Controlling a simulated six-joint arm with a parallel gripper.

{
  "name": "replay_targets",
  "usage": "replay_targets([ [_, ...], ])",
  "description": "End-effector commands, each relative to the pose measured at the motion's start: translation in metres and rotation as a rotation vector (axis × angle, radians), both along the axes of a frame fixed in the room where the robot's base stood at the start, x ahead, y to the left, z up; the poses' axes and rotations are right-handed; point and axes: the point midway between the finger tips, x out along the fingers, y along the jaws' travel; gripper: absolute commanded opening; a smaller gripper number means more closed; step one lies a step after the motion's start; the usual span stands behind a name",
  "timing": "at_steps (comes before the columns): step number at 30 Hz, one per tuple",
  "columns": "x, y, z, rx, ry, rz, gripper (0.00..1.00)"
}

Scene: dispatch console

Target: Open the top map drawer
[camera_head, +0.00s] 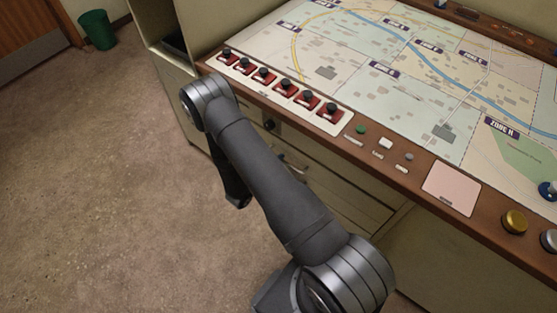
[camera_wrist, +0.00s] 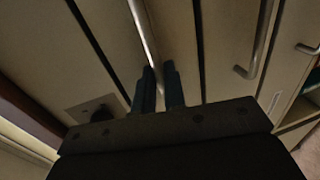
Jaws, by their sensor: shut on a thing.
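In the wrist view, my gripper (camera_wrist: 160,88) has its two dark fingers close together on either side of a long metal bar handle (camera_wrist: 144,32). The handle is on the pale top map drawer (camera_wrist: 172,22), the drawer nearest the brown console edge. My gripper is shut on this handle. Dark gaps run along both sides of the drawer front; I cannot tell from them whether it stands out from the cabinet.
A lower drawer's handle (camera_wrist: 262,40) lies to the right in the wrist view. A dark knob (camera_wrist: 95,112) sits on a plate beside the top drawer. The map console (camera_head: 400,75) with red switches overhangs the drawers. Open carpet (camera_head: 100,190) lies left; a green bin (camera_head: 97,30) stands far off.

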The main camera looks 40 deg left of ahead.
Motion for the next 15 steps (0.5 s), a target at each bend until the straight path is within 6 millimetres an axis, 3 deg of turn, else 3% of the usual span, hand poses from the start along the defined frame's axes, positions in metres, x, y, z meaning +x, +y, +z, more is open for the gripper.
replay_targets([
  [8,-0.045,0.001,0.0,-0.002,0.001,0.007,0.0],
  [15,-0.109,0.001,0.0,-0.001,0.0,0.008,0.0],
])
